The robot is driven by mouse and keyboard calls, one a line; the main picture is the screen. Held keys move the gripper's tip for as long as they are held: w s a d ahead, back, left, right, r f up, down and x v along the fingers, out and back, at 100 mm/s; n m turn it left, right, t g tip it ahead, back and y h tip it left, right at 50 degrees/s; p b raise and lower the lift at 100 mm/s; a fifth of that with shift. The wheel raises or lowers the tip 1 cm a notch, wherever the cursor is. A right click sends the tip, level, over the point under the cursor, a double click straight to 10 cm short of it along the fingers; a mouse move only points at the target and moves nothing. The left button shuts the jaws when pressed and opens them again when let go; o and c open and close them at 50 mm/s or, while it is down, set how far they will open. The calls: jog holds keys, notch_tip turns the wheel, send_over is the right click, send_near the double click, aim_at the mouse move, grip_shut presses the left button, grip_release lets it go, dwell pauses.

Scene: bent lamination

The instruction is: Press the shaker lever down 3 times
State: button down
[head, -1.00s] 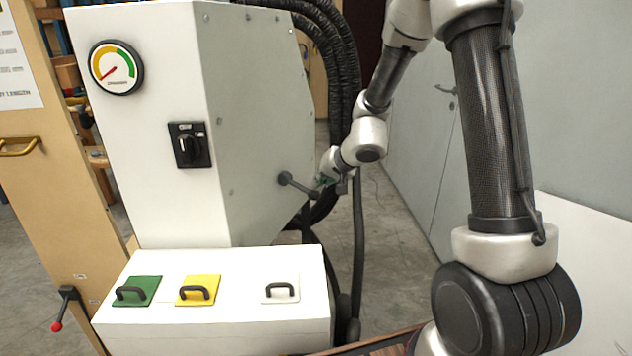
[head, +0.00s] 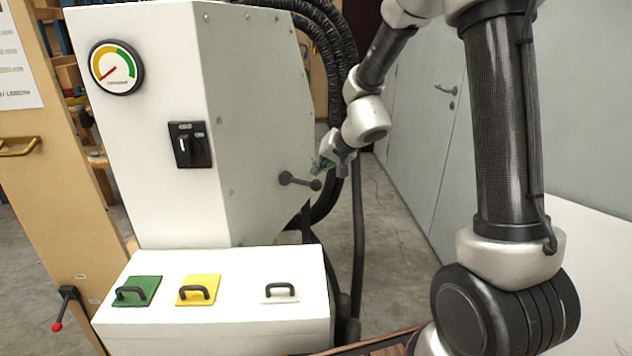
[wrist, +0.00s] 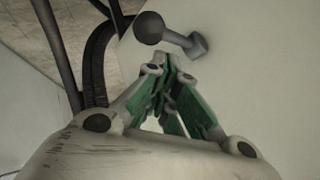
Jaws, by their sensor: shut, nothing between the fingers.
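The shaker lever is a dark rod with a round knob (head: 300,181), sticking out of the right side of the white machine (head: 240,130) in the head view. In the wrist view the lever (wrist: 170,33) shows just beyond my fingertips, with its ball end to the left. My gripper (head: 322,166) is above and close to the knob in the head view. Its green-padded fingers (wrist: 165,68) are shut with nothing between them. I cannot tell whether the fingertips touch the lever.
Black hoses (head: 345,70) hang behind the machine near my gripper. A white box (head: 225,325) in front carries a green, a yellow and a white handled plate. A gauge (head: 116,67) and a black rotary switch (head: 190,145) are on the machine's front.

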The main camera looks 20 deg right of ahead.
jog(key=shift+r, duration=2.5)
notch_tip(320, 180, up, 4)
jog(key=shift+f, duration=0.1)
dwell(0.4)
jog(key=shift+f, duration=0.1)
jog(key=shift+f, duration=4.3)
jog(key=shift+f, duration=0.15)
jog(key=shift+f, duration=0.3)
